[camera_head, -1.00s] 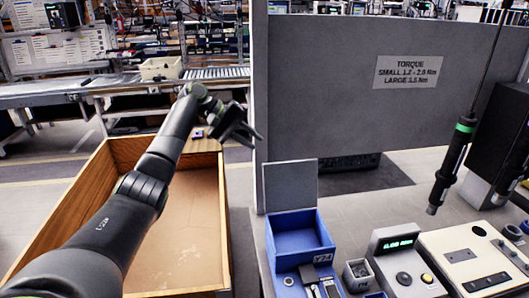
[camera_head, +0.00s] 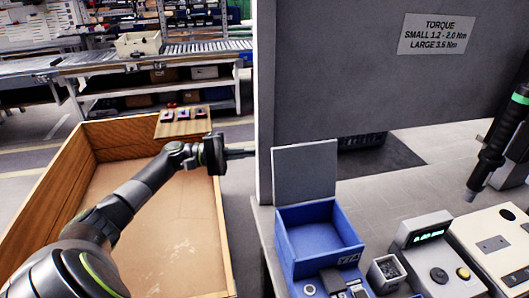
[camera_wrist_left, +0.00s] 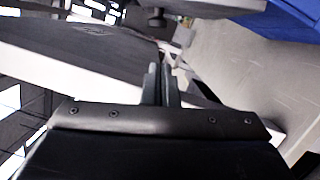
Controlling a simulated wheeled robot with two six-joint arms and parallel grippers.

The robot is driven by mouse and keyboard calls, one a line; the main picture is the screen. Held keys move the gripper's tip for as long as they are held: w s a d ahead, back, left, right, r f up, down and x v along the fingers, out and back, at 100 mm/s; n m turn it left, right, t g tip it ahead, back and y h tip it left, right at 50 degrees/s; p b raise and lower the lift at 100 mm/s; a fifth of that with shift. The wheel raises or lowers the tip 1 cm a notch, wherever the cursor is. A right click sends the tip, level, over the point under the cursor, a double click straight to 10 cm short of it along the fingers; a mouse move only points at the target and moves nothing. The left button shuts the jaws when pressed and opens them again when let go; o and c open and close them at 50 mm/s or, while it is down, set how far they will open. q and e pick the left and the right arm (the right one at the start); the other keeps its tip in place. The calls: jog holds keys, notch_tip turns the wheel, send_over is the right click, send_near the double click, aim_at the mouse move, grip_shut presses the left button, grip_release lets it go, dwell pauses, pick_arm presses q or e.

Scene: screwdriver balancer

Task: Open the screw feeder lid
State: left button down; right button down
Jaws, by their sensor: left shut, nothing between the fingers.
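A blue box (camera_head: 285,247) with a label on its front stands on the workbench, with its top open. A grey flat panel, apparently its lid (camera_head: 305,172), stands upright at the box's back edge. I see no other part that is clearly the screw feeder lid. My left gripper (camera_head: 250,153) is to the left of the panel, pointing right, shut and empty. Its fingers (camera_wrist_left: 160,84) are together in the left wrist view. A gap shows between fingertips and panel in the head view. My right gripper is not in view.
A large grey partition (camera_head: 370,80) with a torque sign rises behind the box. A small cup of screws (camera_head: 388,272) and a device with a green display (camera_head: 425,250) stand right of the box. A screwdriver (camera_head: 497,140) hangs at right. A wooden crate (camera_head: 222,235) is below my left arm.

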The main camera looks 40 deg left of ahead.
aim_at(282, 156)
pick_arm(q)
jog(key=w+d+p, duration=0.1)
jog(key=d+p, duration=0.1)
jog(key=d, duration=0.1)
jog(key=w+d+r+p, duration=0.1)
jog(key=d, duration=0.2)
jog(key=w+d+p, duration=0.1)
jog(key=d+p, duration=0.1)
jog(key=d, duration=0.1)
jog(key=shift+d+r+p, duration=0.3)
jog(key=shift+r, duration=0.1)
jog(key=shift+s+d, duration=0.25)
jog(key=shift+d, duration=0.1)
